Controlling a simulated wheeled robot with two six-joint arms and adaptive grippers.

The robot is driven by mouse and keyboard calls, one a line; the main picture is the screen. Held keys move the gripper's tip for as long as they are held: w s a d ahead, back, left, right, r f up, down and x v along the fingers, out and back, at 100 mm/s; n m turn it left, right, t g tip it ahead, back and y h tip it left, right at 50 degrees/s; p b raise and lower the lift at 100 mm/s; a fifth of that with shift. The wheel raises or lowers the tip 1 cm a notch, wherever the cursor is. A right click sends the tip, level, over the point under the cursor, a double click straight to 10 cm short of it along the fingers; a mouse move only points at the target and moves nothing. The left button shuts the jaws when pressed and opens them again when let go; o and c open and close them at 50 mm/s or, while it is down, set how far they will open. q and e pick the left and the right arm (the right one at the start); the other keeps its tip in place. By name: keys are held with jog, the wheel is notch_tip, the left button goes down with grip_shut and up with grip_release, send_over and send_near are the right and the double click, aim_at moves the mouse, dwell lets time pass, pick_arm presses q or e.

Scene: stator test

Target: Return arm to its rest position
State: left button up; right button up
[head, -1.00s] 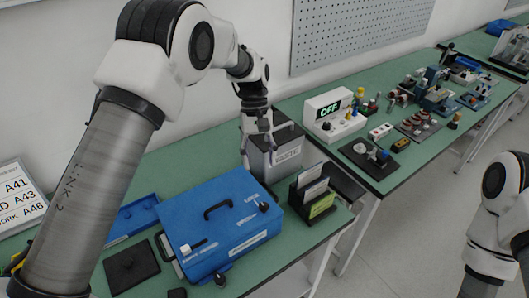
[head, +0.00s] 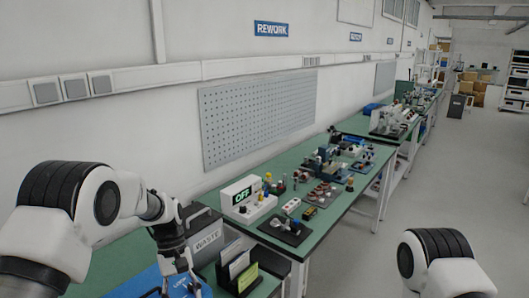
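My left arm (head: 62,215) comes in from the left, white with black joints. Its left gripper (head: 180,288) points down in front of the grey waste box, over the blue case (head: 145,285). Its fingers look spread, with nothing seen between them; their tips are close to the bottom edge of the view. My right arm (head: 440,262) shows only as a white and black link at the lower right. Its gripper is outside the view.
The grey box marked WASTE (head: 207,236) stands beside the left gripper. A card holder (head: 238,268) is to its right. A white tester reading OFF (head: 246,202) and several small parts stand on the green bench (head: 330,220). The floor (head: 420,190) at right is clear.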

pick_arm(q)
jog(key=s+a+f+m+y+b, duration=0.1)
jog(key=s+a+f+b, duration=0.15)
jog(key=s+f, duration=1.3)
jog(key=s+a+f+m+y+b, duration=0.15)
jog(key=s+a+f, duration=0.25)
jog(key=s+f, duration=1.15)
jog(key=r+m+t, duration=0.1)
jog(key=w+r+m+t, duration=0.1)
jog(key=r+t, duration=0.1)
jog(key=r+m+t, duration=0.1)
jog(key=shift+w+r+t, duration=0.2)
jog(key=shift+w+t, duration=0.05)
jog(key=shift+t, duration=0.05)
pick_arm(e)
jog(key=f, duration=0.4)
jog(key=shift+w+a+f, duration=0.1)
jog(key=shift+w, duration=0.2)
pick_arm(q)
jog(key=shift+s, duration=0.1)
pick_arm(e)
jog(key=shift+s, duration=0.1)
